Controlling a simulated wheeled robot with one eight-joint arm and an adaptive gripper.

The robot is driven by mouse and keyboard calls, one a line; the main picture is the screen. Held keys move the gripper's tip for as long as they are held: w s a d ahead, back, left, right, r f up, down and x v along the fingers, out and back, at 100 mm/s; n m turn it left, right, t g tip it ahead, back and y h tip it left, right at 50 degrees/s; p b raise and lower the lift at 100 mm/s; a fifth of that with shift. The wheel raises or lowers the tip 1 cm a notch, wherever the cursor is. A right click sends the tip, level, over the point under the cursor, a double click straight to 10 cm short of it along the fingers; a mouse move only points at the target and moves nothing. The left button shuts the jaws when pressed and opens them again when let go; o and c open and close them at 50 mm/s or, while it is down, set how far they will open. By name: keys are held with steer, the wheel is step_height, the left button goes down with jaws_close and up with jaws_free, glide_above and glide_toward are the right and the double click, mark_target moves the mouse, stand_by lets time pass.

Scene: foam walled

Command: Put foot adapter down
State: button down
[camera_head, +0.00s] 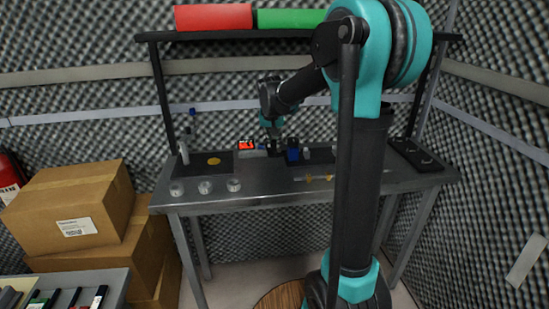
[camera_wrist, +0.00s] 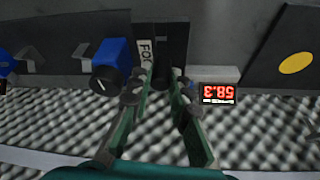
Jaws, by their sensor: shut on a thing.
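The foot adapter (camera_wrist: 172,42) is a dark block with a pale label reading "FO…" (camera_wrist: 146,56), at the upper middle of the wrist view. My gripper (camera_wrist: 160,76) is shut on it, one finger on each side. In the head view my gripper (camera_head: 273,136) points down over the back middle of the metal table (camera_head: 255,192). The adapter is small and dark there, and its underside is hidden, so I cannot tell whether it touches the tabletop.
A blue block with a dark knob (camera_wrist: 112,64) and a red digital display (camera_wrist: 217,93) flank the adapter closely. A yellow disc (camera_head: 214,161) lies on a dark mat. Clear round containers (camera_head: 205,187) line the front left edge. A foam wall stands behind.

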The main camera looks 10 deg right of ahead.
steer(key=shift+f, duration=3.5)
steer(key=c, duration=1.4)
jaws_free()
steer(key=shift+f, duration=0.1)
steer(key=shift+c, duration=0.2)
